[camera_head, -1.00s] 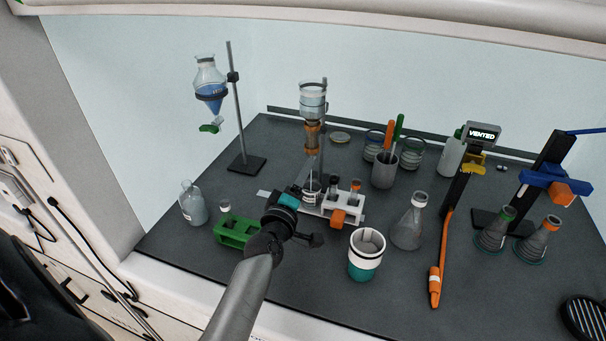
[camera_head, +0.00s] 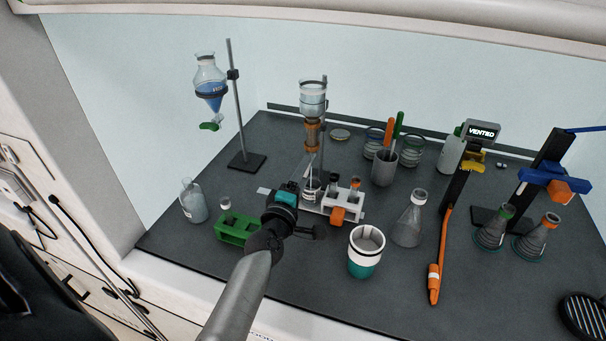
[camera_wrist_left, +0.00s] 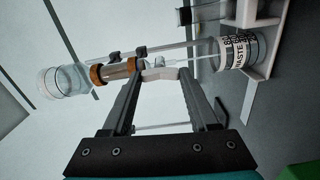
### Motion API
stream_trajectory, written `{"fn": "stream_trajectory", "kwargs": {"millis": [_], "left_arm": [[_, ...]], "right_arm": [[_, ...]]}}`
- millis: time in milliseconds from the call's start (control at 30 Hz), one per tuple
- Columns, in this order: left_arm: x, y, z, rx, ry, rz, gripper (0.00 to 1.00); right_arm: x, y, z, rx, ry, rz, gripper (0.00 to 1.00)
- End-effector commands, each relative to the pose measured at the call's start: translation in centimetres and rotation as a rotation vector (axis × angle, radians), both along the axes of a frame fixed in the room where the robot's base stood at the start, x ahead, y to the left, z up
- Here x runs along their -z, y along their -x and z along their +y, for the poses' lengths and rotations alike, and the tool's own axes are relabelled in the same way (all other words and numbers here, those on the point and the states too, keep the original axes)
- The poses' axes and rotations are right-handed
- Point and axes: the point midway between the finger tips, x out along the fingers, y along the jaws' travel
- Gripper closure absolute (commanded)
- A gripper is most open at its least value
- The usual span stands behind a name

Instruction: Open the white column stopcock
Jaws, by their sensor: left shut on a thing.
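The glass column (camera_head: 312,104) stands clamped upright near the middle back, with an orange-brown band below its clear top bulb. In the left wrist view the column (camera_wrist_left: 118,69) lies sideways. The white column stopcock (camera_wrist_left: 160,73) shows just below the brown band, between the fingertips of my left gripper (camera_wrist_left: 161,78), which is shut on it. In the head view my left gripper (camera_head: 306,168) reaches up to the column's lower end, and the stopcock is mostly hidden there. A beaker labelled WASTE (camera_wrist_left: 238,52) stands under the column's tip. My right gripper is not in view.
A white rack (camera_head: 350,210) stands right of the gripper, a green rack (camera_head: 235,230) to its left. A white and teal cup (camera_head: 365,252) and a flask (camera_head: 409,222) stand at the front right. A separating funnel (camera_head: 210,90) hangs on a stand at the left.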

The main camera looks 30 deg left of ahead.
Motion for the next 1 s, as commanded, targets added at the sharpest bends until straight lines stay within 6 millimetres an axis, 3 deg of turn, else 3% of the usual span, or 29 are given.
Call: {"fn": "stream_trajectory", "kwargs": {"millis": [300,667,1000], "left_arm": [[-0.1,0.0,0.0,-0.001,-0.002,-0.001,0.10],[0.1,0.8,-0.2,0.000,-0.002,0.001,0.10],[0.1,5.9,-1.4,0.001,-0.002,0.004,0.10]], "right_arm": [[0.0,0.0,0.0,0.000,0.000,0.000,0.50],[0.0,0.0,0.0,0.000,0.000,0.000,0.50],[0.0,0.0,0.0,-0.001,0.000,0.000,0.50]]}}
